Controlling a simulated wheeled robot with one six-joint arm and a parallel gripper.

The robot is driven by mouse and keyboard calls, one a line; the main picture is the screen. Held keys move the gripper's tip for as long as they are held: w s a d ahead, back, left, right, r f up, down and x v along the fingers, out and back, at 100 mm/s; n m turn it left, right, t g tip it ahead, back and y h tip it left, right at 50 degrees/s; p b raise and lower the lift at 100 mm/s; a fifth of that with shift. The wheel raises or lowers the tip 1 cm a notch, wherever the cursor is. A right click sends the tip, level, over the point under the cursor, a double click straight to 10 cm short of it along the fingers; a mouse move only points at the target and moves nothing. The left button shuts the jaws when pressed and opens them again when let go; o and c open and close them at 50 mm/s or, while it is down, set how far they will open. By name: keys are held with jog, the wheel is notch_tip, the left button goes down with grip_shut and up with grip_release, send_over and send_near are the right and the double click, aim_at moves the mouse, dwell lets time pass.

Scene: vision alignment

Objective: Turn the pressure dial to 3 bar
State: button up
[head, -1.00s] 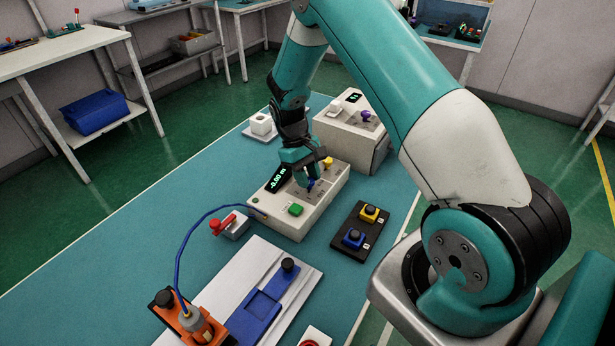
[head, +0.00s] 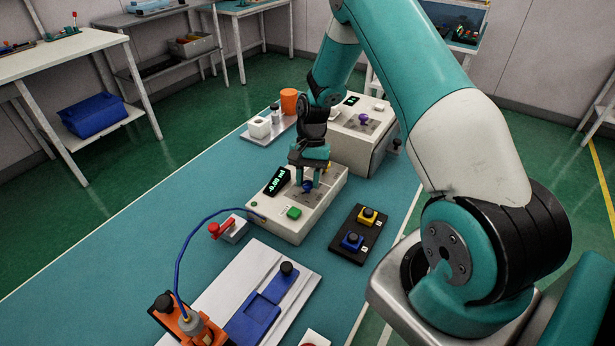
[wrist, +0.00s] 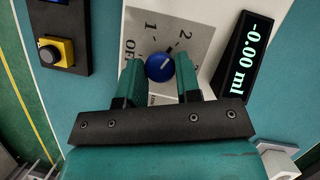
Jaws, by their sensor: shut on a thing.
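A blue dial knob (head: 308,186) sits on the sloped top of a white box (head: 290,230) on the teal table. My gripper (head: 308,178) is upright over the box, with one finger on each side of the knob. It is shut on the knob, as the wrist view also shows (wrist: 158,80). The box's display (head: 277,181) reads -0.00 ml.
A green button (head: 294,213) is on the same box. Behind it stands another white box (head: 350,145) with a purple knob (head: 363,118). A black pad (head: 345,243) with yellow and blue buttons lies to the right. A red-handled valve (head: 222,228) and blue hose are left.

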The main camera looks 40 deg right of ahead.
jog(key=m+t, duration=0.1)
jog(key=m, duration=0.2)
jog(key=m+t+y+p, duration=0.1)
jog(key=m, duration=0.2)
jog(key=shift+s+d+r+m, duration=0.1)
jog(key=shift+s+m, duration=0.05)
jog(key=shift+m, duration=0.15)
jog(key=m+t+p, duration=0.1)
jog(key=m, duration=0.2)
jog(key=shift+s+t, duration=0.1)
jog(key=shift+t, duration=0.2)
jog(key=shift+m+t, duration=0.6)
jog(key=shift+m, duration=1.2)
jog(key=o, duration=0.9)
jog(key=shift+s, duration=0.1)
jog(key=v, duration=0.5)
jog(key=b+v, duration=0.1)
jog(key=v, duration=1.1)
jog(key=shift+s+a+r, duration=0.15)
jog(key=shift+a, duration=0.05)
